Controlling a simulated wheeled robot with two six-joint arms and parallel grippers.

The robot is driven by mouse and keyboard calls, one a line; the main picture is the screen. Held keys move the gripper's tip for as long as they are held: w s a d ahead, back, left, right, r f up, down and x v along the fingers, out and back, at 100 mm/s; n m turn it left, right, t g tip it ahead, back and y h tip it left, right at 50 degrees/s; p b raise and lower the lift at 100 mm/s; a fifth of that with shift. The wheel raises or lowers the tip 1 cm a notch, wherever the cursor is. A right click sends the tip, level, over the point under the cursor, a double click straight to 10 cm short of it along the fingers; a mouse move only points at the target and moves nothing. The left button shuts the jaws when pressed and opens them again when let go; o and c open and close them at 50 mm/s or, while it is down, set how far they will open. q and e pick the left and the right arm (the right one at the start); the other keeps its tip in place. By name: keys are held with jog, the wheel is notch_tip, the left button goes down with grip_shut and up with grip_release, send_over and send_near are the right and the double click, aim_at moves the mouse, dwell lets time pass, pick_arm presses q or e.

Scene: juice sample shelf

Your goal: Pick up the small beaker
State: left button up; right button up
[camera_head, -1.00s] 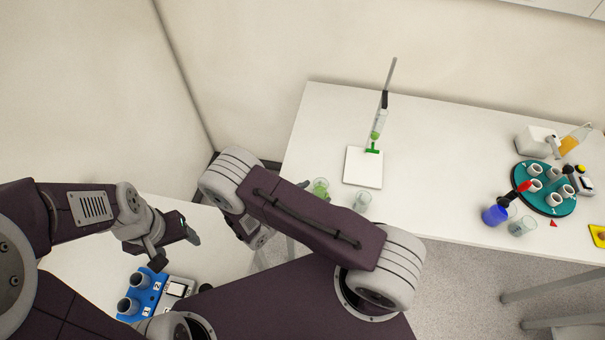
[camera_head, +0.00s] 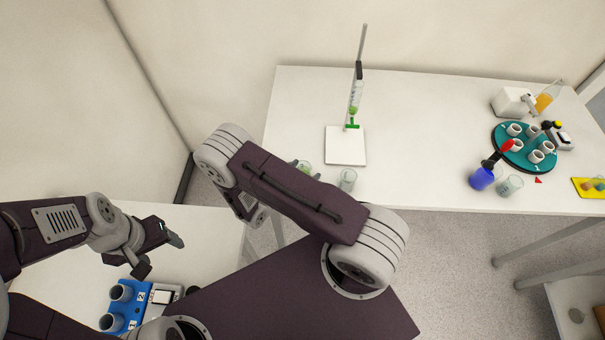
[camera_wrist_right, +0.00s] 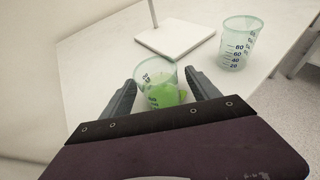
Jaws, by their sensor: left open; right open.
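A small clear beaker with green liquid (camera_head: 303,166) stands near the left front edge of the white table, partly hidden by my right arm. In the right wrist view the green-liquid beaker (camera_wrist_right: 162,92) sits between the spread fingers of my right gripper (camera_wrist_right: 161,78), which is open. Whether either finger touches it I cannot tell. My left gripper (camera_head: 159,255) is open and empty at the lower left.
A white-based stand (camera_head: 345,150) holds a burette behind the beakers. At the right are a teal round rack (camera_head: 524,165), a blue flask (camera_head: 482,179), another beaker (camera_head: 510,186) and a yellow tray (camera_head: 590,189). A blue holder (camera_head: 122,310) is below my left gripper.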

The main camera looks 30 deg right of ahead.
aim_at(308, 169)
jog(key=x, duration=0.3)
jog(key=shift+a+f, duration=0.1)
jog(key=shift+f, duration=0.05)
jog(key=shift+c, duration=0.3)
jog(key=c, duration=0.6)
grip_shut()
